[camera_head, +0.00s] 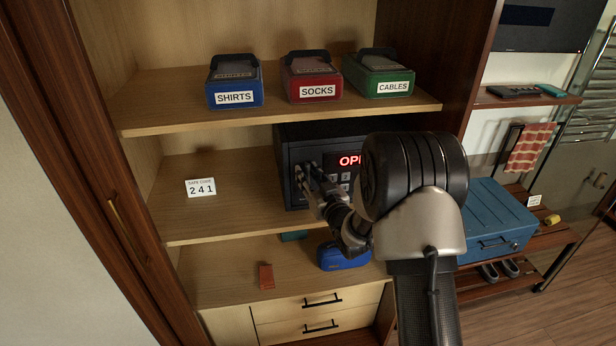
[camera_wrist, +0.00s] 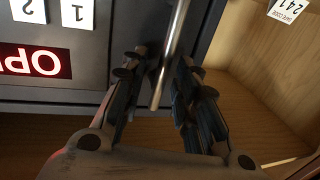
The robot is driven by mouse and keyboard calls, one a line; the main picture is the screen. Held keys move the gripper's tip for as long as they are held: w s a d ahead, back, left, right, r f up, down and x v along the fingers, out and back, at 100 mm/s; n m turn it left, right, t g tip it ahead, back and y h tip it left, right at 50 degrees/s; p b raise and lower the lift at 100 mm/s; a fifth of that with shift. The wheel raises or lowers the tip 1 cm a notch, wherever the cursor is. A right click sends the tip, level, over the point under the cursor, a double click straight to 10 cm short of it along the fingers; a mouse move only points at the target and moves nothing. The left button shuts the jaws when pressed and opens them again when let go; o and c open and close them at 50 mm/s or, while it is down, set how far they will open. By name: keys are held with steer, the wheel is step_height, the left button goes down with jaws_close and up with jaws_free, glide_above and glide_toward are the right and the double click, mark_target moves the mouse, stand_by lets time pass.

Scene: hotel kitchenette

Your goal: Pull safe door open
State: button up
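The dark safe (camera_head: 291,150) stands on the middle shelf of the cabinet, and its door looks shut. Its red lit display (camera_head: 349,160) shows "OP", the rest hidden behind my arm; it appears upside down in the wrist view (camera_wrist: 35,62). A metal bar handle (camera_wrist: 176,40) is on the door. My gripper (camera_head: 301,172) is at the left part of the door. In the wrist view my gripper (camera_wrist: 160,78) has its fingers apart, one on each side of the handle. I see no clear grip on the bar. The keypad (camera_head: 346,178) is partly hidden.
A code card "241" (camera_head: 200,188) stands left of the safe. Blue (camera_head: 235,84), red (camera_head: 311,78) and green (camera_head: 378,76) boxes sit on the shelf above. A blue pouch (camera_head: 342,257) and an orange item (camera_head: 266,276) lie below. A blue case (camera_head: 495,225) rests right.

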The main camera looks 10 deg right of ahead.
steer(key=shift+w, duration=0.25)
steer(key=shift+c, duration=0.4)
jaws_close()
